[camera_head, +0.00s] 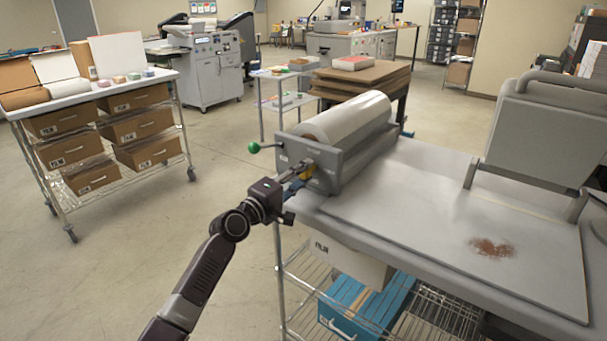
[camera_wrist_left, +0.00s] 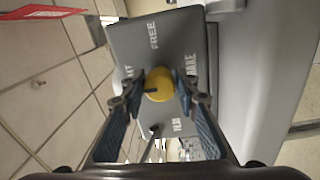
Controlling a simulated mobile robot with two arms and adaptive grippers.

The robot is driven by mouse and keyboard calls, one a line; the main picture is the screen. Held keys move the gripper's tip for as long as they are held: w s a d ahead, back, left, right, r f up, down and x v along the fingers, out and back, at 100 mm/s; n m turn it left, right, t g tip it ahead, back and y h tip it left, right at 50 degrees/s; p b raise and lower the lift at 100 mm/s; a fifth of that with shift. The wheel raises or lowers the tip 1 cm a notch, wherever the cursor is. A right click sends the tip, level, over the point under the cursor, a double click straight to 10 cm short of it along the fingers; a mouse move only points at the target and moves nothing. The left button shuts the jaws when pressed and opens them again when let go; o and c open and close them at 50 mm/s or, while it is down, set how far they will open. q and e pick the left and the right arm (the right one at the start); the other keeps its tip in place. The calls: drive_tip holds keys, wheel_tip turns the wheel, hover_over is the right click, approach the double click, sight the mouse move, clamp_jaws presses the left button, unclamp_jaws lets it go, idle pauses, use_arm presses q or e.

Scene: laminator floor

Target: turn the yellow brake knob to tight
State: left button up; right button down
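The yellow brake knob (camera_wrist_left: 158,84) sits on the grey end plate (camera_wrist_left: 135,40) of the roll holder, with a dark pointer mark towards the picture's left. FREE is printed above it and BRAKE to its right; the lettering at its left is partly hidden by a finger. My left gripper (camera_wrist_left: 159,88) has one finger on each side of the knob, seemingly touching it. In the head view the left gripper (camera_head: 298,176) reaches the near end of the holder, where some yellow of the knob (camera_head: 307,173) shows. My right gripper is not in view.
The holder carries a large white film roll (camera_head: 345,118). A green-tipped lever (camera_head: 254,147) sticks out to its left. The grey laminator table (camera_head: 420,190) extends right, with a reddish-brown patch on it. A wire cart (camera_head: 60,112) with boxes stands left; the floor between is clear.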

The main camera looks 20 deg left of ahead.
use_arm(q)
drive_tip(key=o, duration=0.3)
drive_tip(key=v, duration=1.2)
drive_tip(key=shift+f, duration=0.15)
